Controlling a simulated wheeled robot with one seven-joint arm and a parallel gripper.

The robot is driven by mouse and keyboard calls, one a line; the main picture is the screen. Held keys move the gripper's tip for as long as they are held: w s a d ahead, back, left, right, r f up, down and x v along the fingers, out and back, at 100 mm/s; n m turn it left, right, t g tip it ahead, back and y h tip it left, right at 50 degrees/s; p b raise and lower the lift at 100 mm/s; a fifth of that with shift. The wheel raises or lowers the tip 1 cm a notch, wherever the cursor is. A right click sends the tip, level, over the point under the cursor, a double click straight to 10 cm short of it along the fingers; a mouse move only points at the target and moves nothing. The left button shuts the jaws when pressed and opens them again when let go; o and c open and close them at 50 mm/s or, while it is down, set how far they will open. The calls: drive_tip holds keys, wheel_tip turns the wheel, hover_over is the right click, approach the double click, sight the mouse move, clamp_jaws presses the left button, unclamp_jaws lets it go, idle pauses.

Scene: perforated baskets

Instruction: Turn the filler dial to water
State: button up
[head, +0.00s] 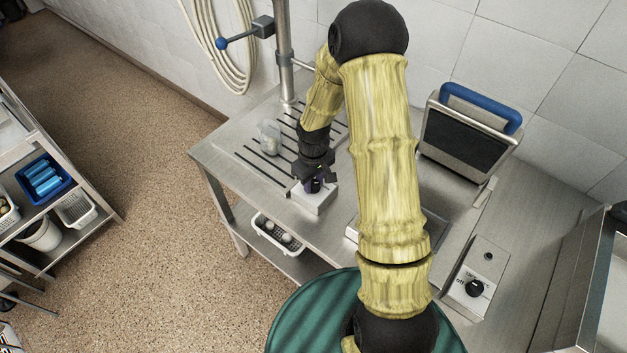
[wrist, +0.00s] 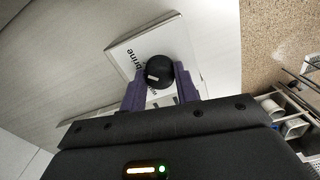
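The filler dial (wrist: 159,68) is a round black knob with a short pale mark at its lower left in the wrist view. It sits on a white plate (wrist: 122,50) printed "brine" at the upper left; a word starting with "w" below is partly hidden by a finger. The pale mark lies between these two words. My gripper (wrist: 160,74) has its purple fingers on both sides of the dial, seemingly against it. In the head view my gripper (head: 314,186) is at the white dial box (head: 313,203) on the steel table, covering most of the dial.
A clear container (head: 269,137) stands on the slotted drain area behind. Another black dial (head: 474,288) is on a panel at the right. A press with a blue handle (head: 480,107) stands against the wall. A white basket (head: 278,234) is on the shelf below.

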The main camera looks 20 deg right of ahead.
sight(314, 183)
drive_tip(key=o, duration=0.4)
wheel_tip(314, 183, up, 17)
drive_tip(key=b, duration=0.1)
drive_tip(key=shift+r+b, duration=0.2)
drive_tip(key=shift+b, duration=0.15)
idle(0.5)
drive_tip(key=s+f+m+t, duration=0.1)
drive_tip(key=s+m, duration=0.4)
drive_tip(key=s, duration=0.9)
drive_tip(key=shift+s+f+t, duration=0.25)
drive_tip(key=shift+f+t, duration=0.1)
drive_tip(key=shift+t, duration=0.45)
